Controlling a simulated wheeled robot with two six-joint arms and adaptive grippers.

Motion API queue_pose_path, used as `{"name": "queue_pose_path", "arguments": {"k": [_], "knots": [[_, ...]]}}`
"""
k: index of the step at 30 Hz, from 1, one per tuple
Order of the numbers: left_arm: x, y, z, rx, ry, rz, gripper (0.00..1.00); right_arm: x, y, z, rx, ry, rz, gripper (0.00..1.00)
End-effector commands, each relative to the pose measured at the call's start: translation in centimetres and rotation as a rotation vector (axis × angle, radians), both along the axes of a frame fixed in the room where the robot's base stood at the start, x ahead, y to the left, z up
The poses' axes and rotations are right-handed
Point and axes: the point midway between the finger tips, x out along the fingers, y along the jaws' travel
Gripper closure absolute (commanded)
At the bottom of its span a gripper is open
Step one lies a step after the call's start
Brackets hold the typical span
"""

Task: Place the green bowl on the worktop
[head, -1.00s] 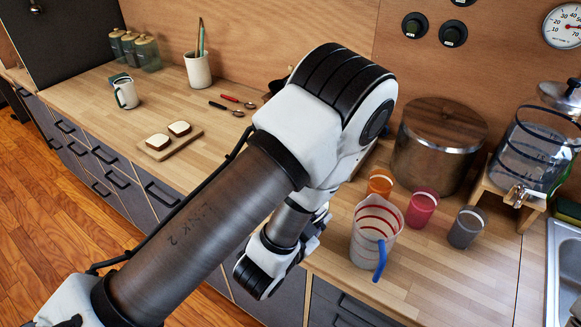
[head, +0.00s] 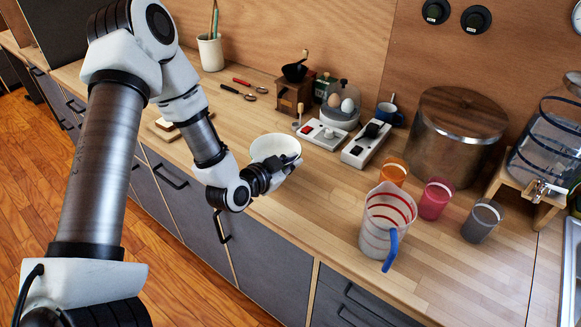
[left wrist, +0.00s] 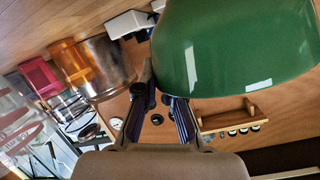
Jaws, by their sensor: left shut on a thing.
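The green bowl (left wrist: 238,45) fills the upper right of the left wrist view, its glossy green outside close to the camera. In the head view the bowl (head: 272,144) shows its white inside and rim. My left gripper (head: 284,166) is shut on the bowl's rim on the near side; its dark fingers (left wrist: 160,95) also show in the left wrist view. The bowl appears over the wooden worktop (head: 300,210) near its front edge. I cannot tell whether its base touches the wood. My right gripper is not in view.
A measuring jug (head: 385,225), cups (head: 436,198) and a large pot (head: 455,140) stand further right. A coffee grinder (head: 294,93) and egg holder (head: 341,105) stand behind.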

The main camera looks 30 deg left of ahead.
Motion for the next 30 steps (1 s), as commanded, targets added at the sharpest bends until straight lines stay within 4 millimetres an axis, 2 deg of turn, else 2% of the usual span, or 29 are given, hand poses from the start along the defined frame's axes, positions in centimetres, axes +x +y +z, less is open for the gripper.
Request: {"name": "queue_pose_path", "arguments": {"k": [1, 3, 6, 17, 18, 19, 30], "knots": [[0.1, 0.5, -0.4, 0.002, 0.002, 0.003, 1.00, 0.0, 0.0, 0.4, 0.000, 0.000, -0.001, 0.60], [0.1, 0.3, -2.0, 0.003, 0.005, -0.001, 1.00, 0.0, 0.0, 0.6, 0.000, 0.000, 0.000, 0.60], [0.1, 0.3, -3.4, 0.002, 0.002, -0.001, 1.00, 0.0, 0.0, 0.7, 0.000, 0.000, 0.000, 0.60], [0.1, 0.3, -4.0, 0.000, -0.002, 0.001, 1.00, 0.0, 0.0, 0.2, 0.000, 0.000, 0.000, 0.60], [0.1, 0.3, -3.9, -0.001, 0.000, 0.001, 0.79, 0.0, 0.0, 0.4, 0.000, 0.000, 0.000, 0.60], [0.1, 0.3, -3.9, -0.001, 0.000, 0.001, 0.69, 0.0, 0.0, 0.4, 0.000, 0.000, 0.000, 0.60], [0.0, 0.3, -3.4, -0.001, 0.000, 0.003, 0.68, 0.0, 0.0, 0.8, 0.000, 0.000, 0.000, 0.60]]}}
